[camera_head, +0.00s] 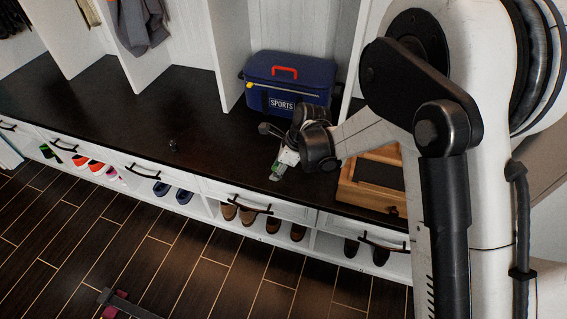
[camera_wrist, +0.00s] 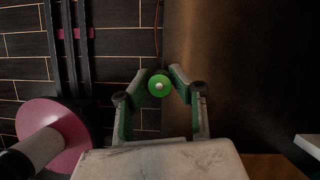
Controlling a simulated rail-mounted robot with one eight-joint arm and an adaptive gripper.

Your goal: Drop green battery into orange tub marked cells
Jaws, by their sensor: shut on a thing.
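My gripper (camera_head: 286,160) hangs over the front edge of the dark bench top, in front of the blue box. In the wrist view my gripper (camera_wrist: 160,82) has its two fingers closed on the green battery (camera_wrist: 158,87), whose round end with a pale centre faces the camera. In the head view the battery (camera_head: 279,171) is a small green bit at the fingertips, mostly hidden. I see no orange tub marked cells in either view.
A blue box marked SPORTS (camera_head: 289,84) stands on the bench top (camera_head: 110,110). A wooden crate (camera_head: 345,188) is at right. A small dark object (camera_head: 173,145) lies left. Shoes (camera_head: 247,216) fill cubbies below. In the wrist view, a pink disc (camera_wrist: 75,125) shows at lower left.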

